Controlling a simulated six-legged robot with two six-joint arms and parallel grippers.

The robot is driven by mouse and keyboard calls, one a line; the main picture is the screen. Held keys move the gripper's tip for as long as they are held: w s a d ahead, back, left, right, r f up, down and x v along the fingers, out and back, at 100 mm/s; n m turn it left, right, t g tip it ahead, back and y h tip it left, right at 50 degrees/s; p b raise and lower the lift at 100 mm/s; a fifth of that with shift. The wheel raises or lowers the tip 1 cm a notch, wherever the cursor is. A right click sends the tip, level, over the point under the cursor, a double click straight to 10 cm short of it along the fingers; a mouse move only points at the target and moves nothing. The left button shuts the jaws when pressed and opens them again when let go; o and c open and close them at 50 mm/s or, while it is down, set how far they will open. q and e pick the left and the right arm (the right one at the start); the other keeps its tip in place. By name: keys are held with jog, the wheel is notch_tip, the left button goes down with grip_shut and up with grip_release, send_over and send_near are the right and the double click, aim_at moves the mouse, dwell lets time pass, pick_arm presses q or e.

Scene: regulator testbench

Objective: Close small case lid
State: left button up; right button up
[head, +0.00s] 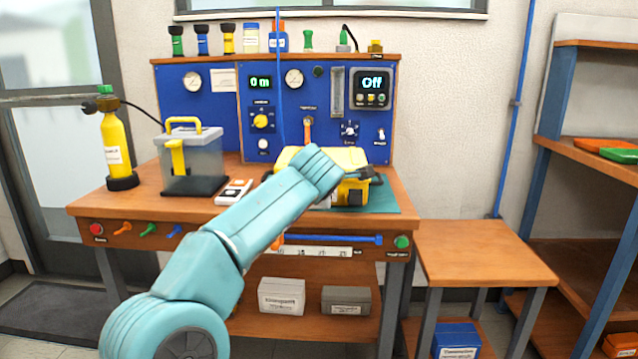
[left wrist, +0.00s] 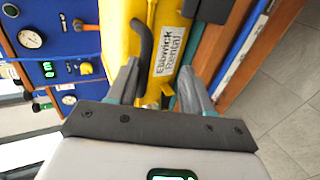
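A yellow case (head: 353,158) stands on the green mat on the workbench, partly hidden behind my left arm. In the left wrist view the case (left wrist: 119,35) fills the upper middle, with a black handle (left wrist: 141,45) and a white label (left wrist: 167,50) reading "Ebbwick Rental". I cannot tell whether its lid is open or shut. My left gripper (head: 372,174) is at the case's right front. In the left wrist view the left gripper's fingers (left wrist: 158,78) are apart, with yellow case parts showing between them; contact is unclear. My right gripper is in neither view.
The green mat (head: 400,200) shows right of the case. A clear box with a yellow handle (head: 195,160) and a yellow bottle (head: 116,145) stand at the left of the bench. A blue gauge panel (head: 225,115) stands behind. A lower side table (head: 475,245) is empty on top.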

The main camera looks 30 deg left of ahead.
pick_arm(q)
jog(key=shift+d+f, duration=0.15)
jog(key=shift+f, duration=0.05)
jog(key=shift+r, duration=0.15)
jog(key=v, duration=1.6)
jog(key=shift+s, duration=0.2)
jog(key=shift+d+r, duration=0.1)
jog(key=shift+r, duration=0.05)
